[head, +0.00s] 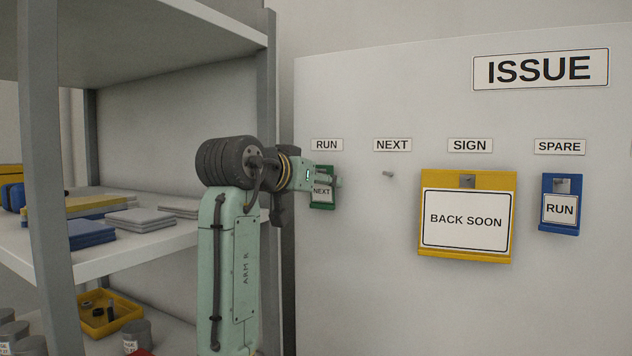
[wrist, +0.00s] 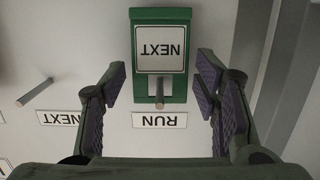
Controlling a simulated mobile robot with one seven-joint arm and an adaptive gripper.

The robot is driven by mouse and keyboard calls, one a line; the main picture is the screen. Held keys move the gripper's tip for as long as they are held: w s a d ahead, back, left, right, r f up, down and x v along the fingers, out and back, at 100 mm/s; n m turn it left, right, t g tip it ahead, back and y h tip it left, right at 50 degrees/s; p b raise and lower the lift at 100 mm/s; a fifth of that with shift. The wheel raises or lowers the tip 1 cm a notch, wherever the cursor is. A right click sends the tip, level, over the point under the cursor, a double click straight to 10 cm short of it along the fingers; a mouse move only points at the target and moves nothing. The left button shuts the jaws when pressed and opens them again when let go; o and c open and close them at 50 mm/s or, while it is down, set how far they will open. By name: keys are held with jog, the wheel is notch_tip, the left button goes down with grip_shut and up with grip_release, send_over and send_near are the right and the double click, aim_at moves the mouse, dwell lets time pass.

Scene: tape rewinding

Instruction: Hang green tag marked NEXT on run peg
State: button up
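The green tag (head: 323,199) marked NEXT is at the board under the RUN label (head: 327,145). In the wrist view, which is upside down, the tag (wrist: 160,14) looks upright, with the run peg (wrist: 160,98) showing at its top opening, so it appears to hang there. My gripper (head: 332,180) is in front of the tag's upper part. In the wrist view my gripper (wrist: 160,82) is open, one finger on each side of the tag's top end, with gaps between pads and tag. The NEXT peg (head: 388,174) is bare.
A yellow BACK SOON sign (head: 466,258) hangs under SIGN, and a blue RUN tag (head: 560,229) hangs under SPARE. A shelf unit (head: 270,90) with flat stacks and cans stands left of the board, its post close to my arm. The board's lower area is clear.

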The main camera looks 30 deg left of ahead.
jog(key=shift+o, duration=1.1)
jog(key=s+r, duration=0.2)
jog(key=s, duration=0.9)
jog(key=shift+s+d+r, duration=0.15)
jog(key=shift+s+d, duration=0.15)
jog(key=shift+s, duration=0.1)
